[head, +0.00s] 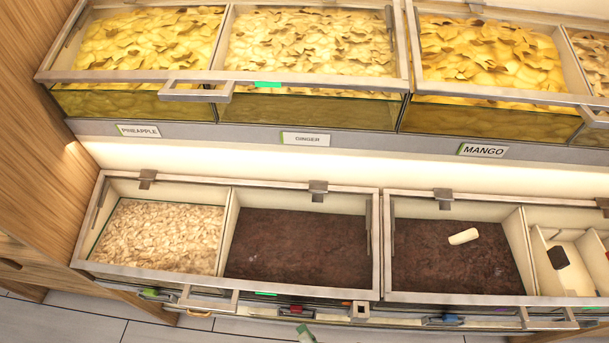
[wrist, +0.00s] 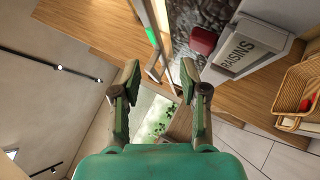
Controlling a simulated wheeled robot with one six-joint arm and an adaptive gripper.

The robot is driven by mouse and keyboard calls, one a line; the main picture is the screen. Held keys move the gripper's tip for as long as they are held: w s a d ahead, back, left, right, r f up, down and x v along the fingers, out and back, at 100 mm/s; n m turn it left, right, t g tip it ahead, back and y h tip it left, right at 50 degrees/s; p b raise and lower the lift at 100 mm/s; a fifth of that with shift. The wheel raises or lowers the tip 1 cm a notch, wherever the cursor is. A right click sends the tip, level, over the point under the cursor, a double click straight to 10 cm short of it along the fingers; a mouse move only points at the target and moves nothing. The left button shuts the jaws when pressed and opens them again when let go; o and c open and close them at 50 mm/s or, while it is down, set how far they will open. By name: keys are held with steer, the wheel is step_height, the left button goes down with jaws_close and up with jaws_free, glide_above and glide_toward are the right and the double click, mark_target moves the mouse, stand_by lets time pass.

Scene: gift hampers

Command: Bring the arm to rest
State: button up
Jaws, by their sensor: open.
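My gripper (wrist: 159,80) shows in the wrist view, with its green body at the bottom edge. Its two fingers stand well apart and nothing is held between them. Behind the gap are a metal-edged panel and a pale patch with green leaves, both beyond the fingertips. In the head view I cannot make out my gripper for sure; a small green and white piece (head: 306,334) at the bottom edge is cut off and unclear.
In the head view, upper bins hold yellow dried fruit above PINEAPPLE (head: 139,131), GINGER (head: 307,139) and MANGO (head: 483,150) labels. Lower bins hold pale flakes and dark contents; a white piece (head: 463,236) lies in one. The wrist view shows a RAISINS label (wrist: 238,51) and wicker basket (wrist: 299,88).

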steer(key=s+d+r+m+g+h, duration=0.1)
steer(key=s+d+r+m+h, duration=0.6)
steer(key=m, duration=0.7)
steer(key=s+d+r+m+g+h, duration=0.2)
steer(key=s+d+r+m+h, duration=0.5)
steer(key=d+r+m, duration=0.4)
steer(key=m+h, duration=0.1)
steer(key=m, duration=0.3)
steer(key=shift+s, duration=0.2)
